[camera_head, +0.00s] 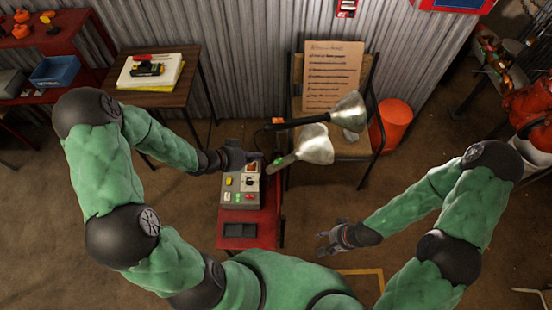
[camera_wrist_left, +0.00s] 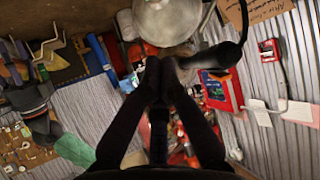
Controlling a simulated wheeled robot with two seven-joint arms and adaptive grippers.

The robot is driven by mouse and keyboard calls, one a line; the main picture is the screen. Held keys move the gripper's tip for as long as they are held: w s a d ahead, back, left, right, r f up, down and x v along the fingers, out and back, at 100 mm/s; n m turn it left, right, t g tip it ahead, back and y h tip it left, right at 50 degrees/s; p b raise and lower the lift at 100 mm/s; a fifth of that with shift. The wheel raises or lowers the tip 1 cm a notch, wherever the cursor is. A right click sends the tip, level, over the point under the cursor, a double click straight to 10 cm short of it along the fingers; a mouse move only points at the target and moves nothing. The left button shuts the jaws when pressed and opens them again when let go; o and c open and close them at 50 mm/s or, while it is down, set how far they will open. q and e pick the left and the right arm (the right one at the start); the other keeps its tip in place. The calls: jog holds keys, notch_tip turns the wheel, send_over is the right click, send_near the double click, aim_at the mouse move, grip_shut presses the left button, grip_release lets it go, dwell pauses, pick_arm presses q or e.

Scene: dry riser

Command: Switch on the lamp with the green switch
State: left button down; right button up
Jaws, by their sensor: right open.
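A grey control box (camera_head: 241,206) stands on a red table. It carries a yellow part (camera_head: 229,181), a red switch (camera_head: 226,197) and a green switch (camera_head: 238,197), all small in the head view. A lamp with a silver shade (camera_head: 315,146) and a greenish base leans beside the box. Another lamp with a silver shade (camera_head: 348,111) and a dark stem is behind it. My left gripper (camera_head: 246,158) is over the far end of the box. In the left wrist view its fingertips (camera_wrist_left: 160,66) meet, with nothing seen between them. My right gripper (camera_head: 330,238) is open and empty, right of the table.
A dark flat pad (camera_head: 240,230) lies on the near end of the red table (camera_head: 268,220). A chair (camera_head: 348,150) with a written board (camera_head: 333,75) stands behind the lamps, with an orange bucket (camera_head: 394,118) to its right. A wooden table (camera_head: 160,95) stands back left.

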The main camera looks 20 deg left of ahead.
pick_arm(q)
jog(key=shift+s+a+r+m, duration=0.1)
jog(key=shift+a+r+m, duration=0.2)
jog(key=shift+a+m, duration=0.1)
jog(key=shift+d, duration=0.1)
jog(key=b, duration=0.5)
send_over(276, 162)
notch_tip(276, 162, down, 6)
jog(key=shift+s+f, duration=0.15)
jog(key=shift+f, duration=0.05)
notch_tip(276, 162, down, 2)
jog(key=shift+f+b, duration=0.1)
jog(key=shift+b, duration=0.35)
jog(key=shift+w+f, duration=0.2)
jog(key=shift+f, duration=0.3)
